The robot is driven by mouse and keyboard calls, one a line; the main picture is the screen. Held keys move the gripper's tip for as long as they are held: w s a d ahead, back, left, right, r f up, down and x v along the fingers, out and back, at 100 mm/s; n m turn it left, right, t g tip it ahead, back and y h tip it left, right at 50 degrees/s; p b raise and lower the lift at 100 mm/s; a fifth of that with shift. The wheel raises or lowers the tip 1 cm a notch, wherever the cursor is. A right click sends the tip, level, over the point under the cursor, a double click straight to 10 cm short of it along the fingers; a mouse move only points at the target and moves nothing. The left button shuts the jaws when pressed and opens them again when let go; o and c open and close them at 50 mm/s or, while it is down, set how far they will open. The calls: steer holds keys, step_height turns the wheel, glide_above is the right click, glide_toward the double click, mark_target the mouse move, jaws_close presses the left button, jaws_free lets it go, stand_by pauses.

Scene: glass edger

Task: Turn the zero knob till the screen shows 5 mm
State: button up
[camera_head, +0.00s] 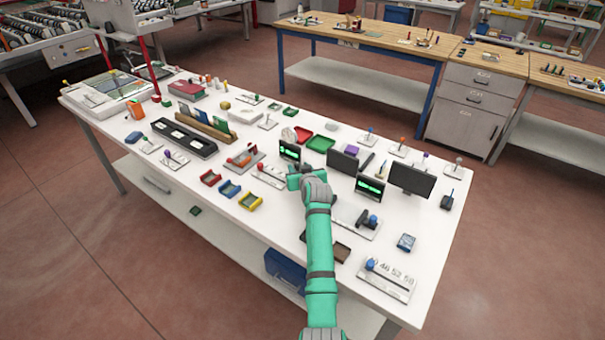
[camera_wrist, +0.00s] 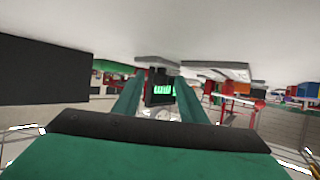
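My gripper (camera_head: 300,180) is over the middle of the white table, just in front of a small black screen (camera_head: 290,151) with green marks. In the wrist view my gripper (camera_wrist: 158,80) has its two green fingers apart, with nothing seen held between them. A black screen with bright green marks (camera_wrist: 162,88) shows beyond the gap; its reading is too small to tell. A second green-lit screen (camera_head: 369,188) stands to the right. Several knobs and levers stand on plates, including a blue knob (camera_head: 371,263) on a numbered plate. I cannot tell which is the zero knob.
Two dark monitors (camera_head: 411,180) (camera_head: 343,162) stand to the right of my gripper. Red, blue and yellow trays (camera_head: 230,189) lie to its left, and a green tray (camera_head: 320,143) behind. The table's front edge has some bare room.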

steer(key=v, duration=1)
steer(key=shift+s+d, duration=0.1)
stand_by(0.3)
